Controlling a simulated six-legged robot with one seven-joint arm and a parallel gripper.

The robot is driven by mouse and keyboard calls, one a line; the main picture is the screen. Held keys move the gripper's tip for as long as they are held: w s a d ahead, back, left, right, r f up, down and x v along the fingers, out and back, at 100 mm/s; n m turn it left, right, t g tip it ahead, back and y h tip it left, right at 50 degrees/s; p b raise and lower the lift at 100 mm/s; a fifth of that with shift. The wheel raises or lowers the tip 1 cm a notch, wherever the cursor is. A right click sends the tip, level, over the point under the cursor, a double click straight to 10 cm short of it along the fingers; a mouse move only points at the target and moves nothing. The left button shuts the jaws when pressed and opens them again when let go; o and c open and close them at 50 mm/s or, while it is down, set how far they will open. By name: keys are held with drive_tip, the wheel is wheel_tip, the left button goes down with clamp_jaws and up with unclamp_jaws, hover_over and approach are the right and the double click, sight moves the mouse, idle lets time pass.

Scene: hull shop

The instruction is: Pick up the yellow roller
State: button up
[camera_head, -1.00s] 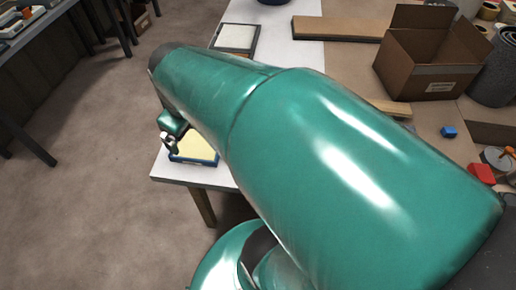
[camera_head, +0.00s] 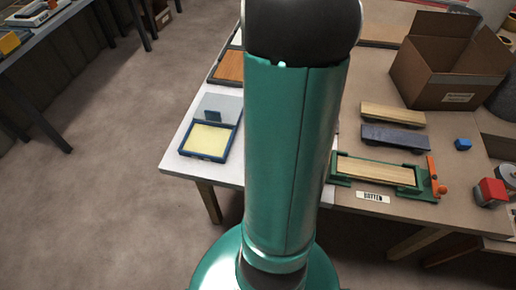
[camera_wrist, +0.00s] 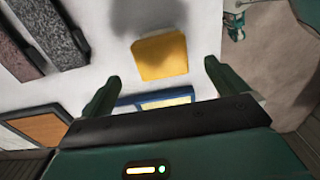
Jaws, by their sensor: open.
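In the wrist view a yellow thing (camera_wrist: 162,56) with rounded corners lies on a pale surface, partly in shadow. It is probably the yellow roller, but its shape from above does not make that certain. My gripper (camera_wrist: 160,72) is open. Its two fingers stand on either side of the view, with the yellow thing beyond and between their tips and nothing held. The height of the gripper above it is hard to judge. In the head view my arm covers the middle of the bench, and neither the gripper nor this yellow thing shows there.
A blue-framed tray with a pale yellow pad (camera_head: 207,139) sits at the bench's left corner; its frame shows in the wrist view (camera_wrist: 125,101). Speckled bars (camera_wrist: 56,35) lie left of the yellow thing. A green fixture (camera_head: 345,181), wooden blocks (camera_head: 393,114) and a cardboard box (camera_head: 440,80) stand right.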

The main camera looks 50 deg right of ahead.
wheel_tip(320, 180, down, 8)
drive_tip(key=shift+w+a+f, duration=0.1)
drive_tip(key=shift+a, duration=0.05)
idle(0.3)
drive_tip(key=c, duration=1.5)
